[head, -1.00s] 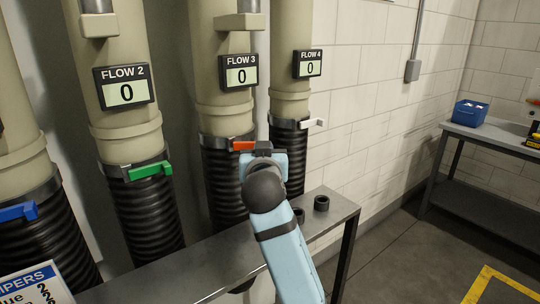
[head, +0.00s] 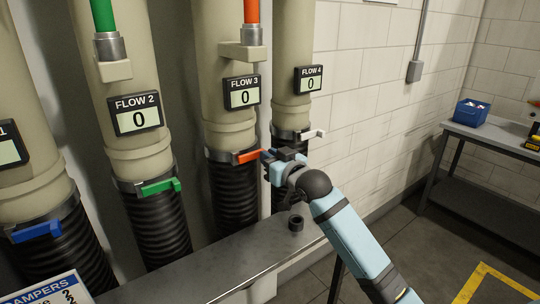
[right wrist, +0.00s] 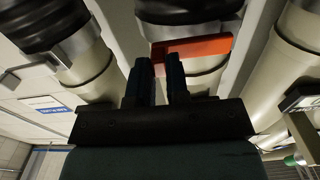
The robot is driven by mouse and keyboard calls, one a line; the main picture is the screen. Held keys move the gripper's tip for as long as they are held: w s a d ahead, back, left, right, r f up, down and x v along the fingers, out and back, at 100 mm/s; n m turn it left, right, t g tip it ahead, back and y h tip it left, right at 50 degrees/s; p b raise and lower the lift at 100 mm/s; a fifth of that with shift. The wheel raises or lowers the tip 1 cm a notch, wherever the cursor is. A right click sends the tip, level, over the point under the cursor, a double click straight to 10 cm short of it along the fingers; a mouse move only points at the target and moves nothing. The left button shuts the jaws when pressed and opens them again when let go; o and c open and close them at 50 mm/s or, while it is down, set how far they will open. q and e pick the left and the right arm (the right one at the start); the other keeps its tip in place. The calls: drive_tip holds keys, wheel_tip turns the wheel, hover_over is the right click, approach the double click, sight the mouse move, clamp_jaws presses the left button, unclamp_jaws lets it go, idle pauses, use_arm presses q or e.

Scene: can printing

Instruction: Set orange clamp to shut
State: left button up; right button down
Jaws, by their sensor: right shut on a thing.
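The orange clamp lever (head: 247,157) sits on the grey collar where the beige FLOW 3 pipe (head: 232,136) meets a black ribbed hose (head: 234,195). It points right and slightly up. My right gripper (head: 268,158) is at the lever's right end, shut on it. In the right wrist view the orange lever (right wrist: 196,46) lies across the tips of my two dark fingers (right wrist: 158,72); the exact contact is hard to see. My left gripper is not in view.
A green clamp (head: 161,186), a blue clamp (head: 37,231) and a white clamp (head: 312,134) sit on neighbouring pipes. A workbench (head: 488,142) with a blue box (head: 471,112) stands far right; floor between is clear.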

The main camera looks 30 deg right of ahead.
drive_tip(key=shift+r, duration=0.1)
idle(0.3)
drive_tip(key=c, duration=1.1)
unclamp_jaws()
drive_tip(key=shift+w, duration=0.1)
drive_tip(key=s+d+b, duration=0.1)
drive_tip(key=s+b, duration=0.1)
drive_tip(key=s, duration=1.1)
drive_tip(key=shift+s+d, duration=0.15)
drive_tip(key=shift+s, duration=0.25)
